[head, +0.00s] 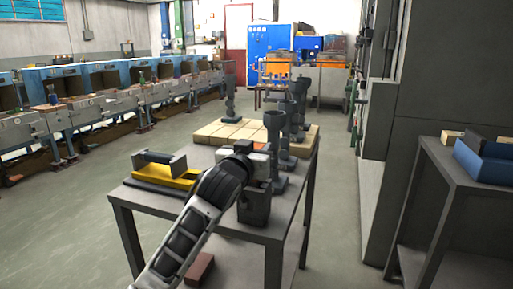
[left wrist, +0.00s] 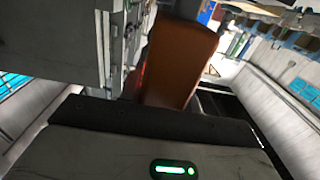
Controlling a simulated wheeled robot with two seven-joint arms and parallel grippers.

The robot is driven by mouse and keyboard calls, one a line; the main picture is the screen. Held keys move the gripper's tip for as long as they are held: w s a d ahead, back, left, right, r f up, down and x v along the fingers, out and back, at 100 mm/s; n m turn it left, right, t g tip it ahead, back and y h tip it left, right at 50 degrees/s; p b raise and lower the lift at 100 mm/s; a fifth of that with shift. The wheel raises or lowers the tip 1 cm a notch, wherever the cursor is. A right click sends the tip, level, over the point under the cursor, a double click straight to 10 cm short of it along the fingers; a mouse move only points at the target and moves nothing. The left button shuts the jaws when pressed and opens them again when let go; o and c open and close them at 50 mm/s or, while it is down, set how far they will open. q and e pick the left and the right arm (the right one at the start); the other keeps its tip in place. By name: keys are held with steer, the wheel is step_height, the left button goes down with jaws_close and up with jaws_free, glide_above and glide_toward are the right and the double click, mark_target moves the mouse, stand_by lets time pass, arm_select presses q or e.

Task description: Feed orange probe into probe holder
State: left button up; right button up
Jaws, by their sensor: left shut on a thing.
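My left gripper (head: 258,157) is above the near part of the grey table and is shut on the orange probe. A small orange patch of the probe (head: 261,146) shows at the gripper's tip in the head view. In the left wrist view the probe (left wrist: 180,62) is a large orange block standing out from the gripper. A dark grey, box-shaped holder (head: 254,205) stands on the table just below the gripper, probably the probe holder. The gripper and arm hide part of its top. I cannot tell whether the probe touches it. My right gripper is not in view.
A yellow and grey tool (head: 176,176) lies left on the table (head: 205,207). Several dark funnel-topped stands (head: 274,135) rise close behind the holder, beside tan blocks (head: 228,131). A side table with a blue bin (head: 485,160) is at right. The floor at left is clear.

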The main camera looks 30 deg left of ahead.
arm_select(q)
steer(key=o, duration=1.1)
steer(key=shift+o, duration=0.2)
steer(key=shift+f, duration=0.1)
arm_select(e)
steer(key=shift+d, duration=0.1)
arm_select(q)
steer(key=p+v, duration=0.5)
steer(key=v, duration=1)
steer(key=shift+s+p, duration=0.3)
steer(key=shift+s, duration=0.15)
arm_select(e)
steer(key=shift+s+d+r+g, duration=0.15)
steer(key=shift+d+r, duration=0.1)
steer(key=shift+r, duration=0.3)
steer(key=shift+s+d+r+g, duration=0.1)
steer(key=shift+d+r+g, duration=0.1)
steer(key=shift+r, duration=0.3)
